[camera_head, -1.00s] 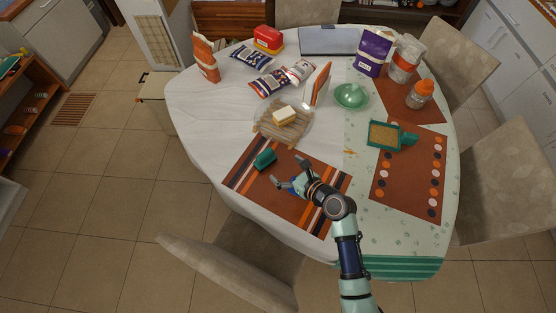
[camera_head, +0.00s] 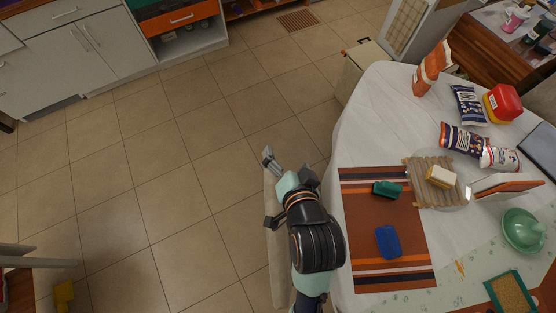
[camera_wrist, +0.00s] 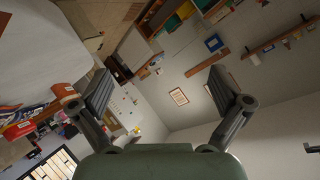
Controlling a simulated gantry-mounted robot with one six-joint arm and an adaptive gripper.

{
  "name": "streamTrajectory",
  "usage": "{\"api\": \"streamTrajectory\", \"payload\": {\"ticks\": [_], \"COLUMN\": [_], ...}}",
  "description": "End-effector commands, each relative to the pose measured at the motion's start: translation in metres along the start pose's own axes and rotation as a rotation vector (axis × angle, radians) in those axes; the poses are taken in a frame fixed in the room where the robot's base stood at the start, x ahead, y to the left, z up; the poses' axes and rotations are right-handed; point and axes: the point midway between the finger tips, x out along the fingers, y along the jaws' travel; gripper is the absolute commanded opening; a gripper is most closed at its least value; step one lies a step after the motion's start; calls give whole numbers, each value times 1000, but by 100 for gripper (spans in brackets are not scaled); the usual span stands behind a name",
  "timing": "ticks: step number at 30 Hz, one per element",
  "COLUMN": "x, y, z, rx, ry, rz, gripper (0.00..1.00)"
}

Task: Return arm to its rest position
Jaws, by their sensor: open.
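My gripper (camera_head: 272,190) is raised beside the left edge of the white-clothed table (camera_head: 385,110) in the head view. Its fingers are spread, and nothing is between them. In the wrist view my gripper (camera_wrist: 158,92) shows two wide-apart fingers with only the far room behind them. A blue block-like item (camera_head: 388,242) lies flat on the striped brown placemat (camera_head: 365,215), apart from the gripper. A dark green item (camera_head: 387,189) lies at the placemat's upper edge.
A wooden board (camera_head: 420,185) with a yellow-and-white block (camera_head: 441,176) sits beside the placemat. Open tiled floor (camera_head: 170,180) lies left of the table.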

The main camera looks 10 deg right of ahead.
Motion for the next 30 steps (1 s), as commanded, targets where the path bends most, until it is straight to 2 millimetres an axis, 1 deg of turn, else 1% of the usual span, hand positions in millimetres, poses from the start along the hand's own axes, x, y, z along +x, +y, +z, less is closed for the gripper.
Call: {"api": "streamTrajectory", "payload": {"ticks": [1,3,6,9,17,20,23,26,30], "x": [-12,-28,-44,-49,-48,-57,-72,-95,-130], "y": [-36,-65,-87,-92,-91,-102,-120,-147,-189], "z": [9,18,24,27,26,14,-8,-40,-91], "rx": [-218,-464,-665,-732,-733,-732,-730,-728,-726], "ry": [-2,4,15,19,18,18,18,19,19], "rz": [-30,-44,-55,-55,-54,-54,-54,-53,-52], "gripper": [100,100,100,100,100,100,100,100,100]}}
